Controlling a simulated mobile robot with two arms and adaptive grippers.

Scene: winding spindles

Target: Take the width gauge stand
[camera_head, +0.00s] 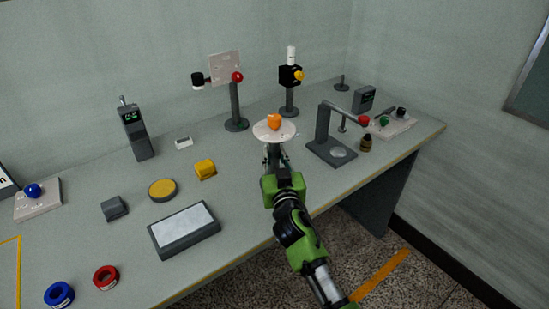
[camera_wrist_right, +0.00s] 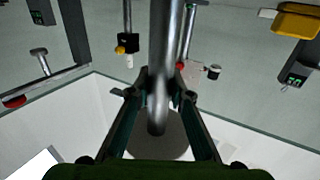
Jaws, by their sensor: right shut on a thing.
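My right gripper (camera_head: 275,158) is shut on the grey post of a stand. The stand has a round pale plate (camera_head: 264,132) on top, with an orange knob on it. No label shows, so I cannot confirm that this is the width gauge stand. In the right wrist view, the gripper (camera_wrist_right: 160,82) has a finger on each side of the metal post (camera_wrist_right: 166,30). The underside of the round plate (camera_wrist_right: 158,148) shows beyond the fingers. The stand's foot is hidden, so I cannot tell whether it touches the table. My left gripper is not in view.
Behind stand a post stand with a red knob (camera_head: 236,105) and one with a black box and yellow knob (camera_head: 290,78). A grey arm fixture (camera_head: 322,130) is close on the right. A yellow block (camera_head: 205,169) and grey tray (camera_head: 184,230) lie left. The table (camera_head: 245,205) is clear between.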

